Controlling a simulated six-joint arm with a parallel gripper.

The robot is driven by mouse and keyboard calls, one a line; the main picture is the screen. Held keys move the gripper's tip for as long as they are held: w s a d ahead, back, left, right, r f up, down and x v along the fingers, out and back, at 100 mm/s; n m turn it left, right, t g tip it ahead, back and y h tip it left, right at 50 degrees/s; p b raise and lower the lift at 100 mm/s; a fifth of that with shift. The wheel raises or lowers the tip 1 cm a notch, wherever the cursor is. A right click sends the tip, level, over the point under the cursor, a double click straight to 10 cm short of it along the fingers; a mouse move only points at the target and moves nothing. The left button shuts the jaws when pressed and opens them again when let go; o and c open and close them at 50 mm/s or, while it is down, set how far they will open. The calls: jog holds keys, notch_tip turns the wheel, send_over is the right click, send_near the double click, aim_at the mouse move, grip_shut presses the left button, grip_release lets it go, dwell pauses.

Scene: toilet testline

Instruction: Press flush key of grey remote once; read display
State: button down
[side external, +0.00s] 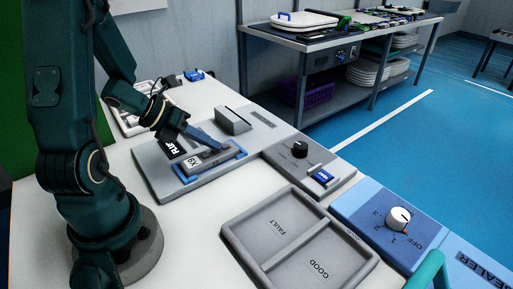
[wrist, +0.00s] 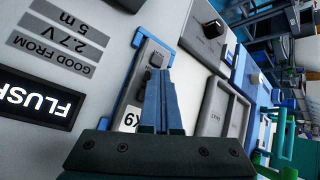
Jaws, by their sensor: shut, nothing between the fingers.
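The grey remote (side external: 212,158) lies in a holder with blue clips on a grey panel and carries a white label that seems to read K9. It also shows in the wrist view (wrist: 130,92), with a dark key near its far end. My gripper (side external: 220,148) is shut and empty, its blue fingers together over the remote. In the wrist view the fingertips (wrist: 159,72) are beside the dark key; I cannot tell whether they touch it. They hide part of the remote. The black display (wrist: 38,100) shows white letters, FLUSH, upside down and partly cut off.
A sign (wrist: 60,45) reads GOOD FROM 2.7 V, 5 m. A grey wedge-shaped block (side external: 233,120) stands behind the remote. A knob box (side external: 300,152) is to the right. A FAULT/GOOD tray (side external: 262,263) lies in front, and a blue dial unit (side external: 375,215) further right.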

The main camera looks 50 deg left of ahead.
aim_at(211, 154)
jog(key=shift+r, duration=0.8)
jog(key=shift+r, duration=2.5)
